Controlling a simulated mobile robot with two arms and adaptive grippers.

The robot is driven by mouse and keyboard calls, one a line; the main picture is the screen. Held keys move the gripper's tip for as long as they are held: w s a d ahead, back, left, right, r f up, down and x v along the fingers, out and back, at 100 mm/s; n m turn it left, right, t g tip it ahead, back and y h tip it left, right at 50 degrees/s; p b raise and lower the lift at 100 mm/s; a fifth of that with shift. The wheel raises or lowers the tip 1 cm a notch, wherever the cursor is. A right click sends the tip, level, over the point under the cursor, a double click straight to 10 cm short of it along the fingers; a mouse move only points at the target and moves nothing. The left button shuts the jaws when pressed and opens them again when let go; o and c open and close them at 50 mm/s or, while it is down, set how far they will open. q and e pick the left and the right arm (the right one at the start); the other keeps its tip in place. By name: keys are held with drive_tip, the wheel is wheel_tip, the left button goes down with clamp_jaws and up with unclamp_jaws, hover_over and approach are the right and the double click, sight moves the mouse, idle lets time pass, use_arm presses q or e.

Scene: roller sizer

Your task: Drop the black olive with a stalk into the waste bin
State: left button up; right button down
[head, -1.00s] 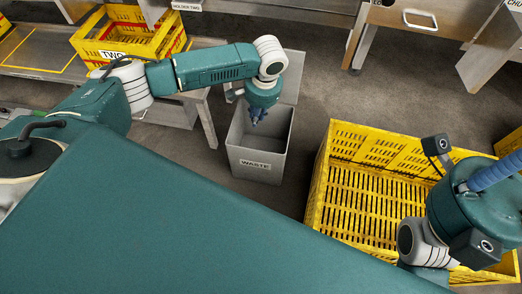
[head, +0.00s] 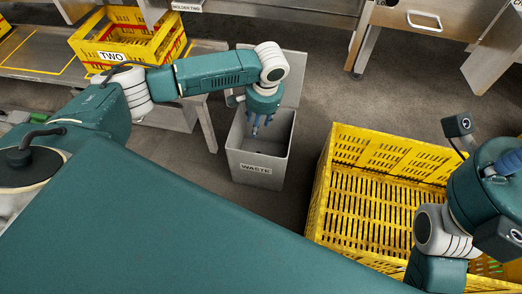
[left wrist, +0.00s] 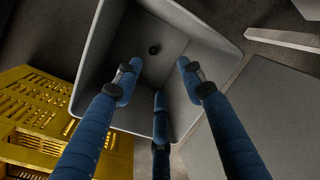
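The grey waste bin (head: 246,180), labelled WASTE, stands on the floor in the middle of the head view. My left gripper (head: 257,130) points down over its opening. In the left wrist view its blue fingers (left wrist: 155,85) are spread apart with nothing between them. A small dark round thing, which looks like the black olive (left wrist: 154,49), lies inside the bin, clear of the fingers. Its stalk is too small to make out. My right gripper (head: 507,162) shows only in part at the right edge of the head view, and its fingertips are hidden.
A large yellow crate (head: 338,150) stands to the right of the bin. A yellow crate labelled TWO (head: 112,57) sits on a bench at the upper left. The bin's lid (left wrist: 268,110) stands open beside the bin. Grey floor (head: 315,90) is clear behind.

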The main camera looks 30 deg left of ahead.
use_arm(q)
wheel_tip(320, 180, up, 12)
drive_tip(key=d, duration=0.2)
drive_tip(key=shift+s, duration=0.25)
drive_tip(key=shift+f, duration=0.1)
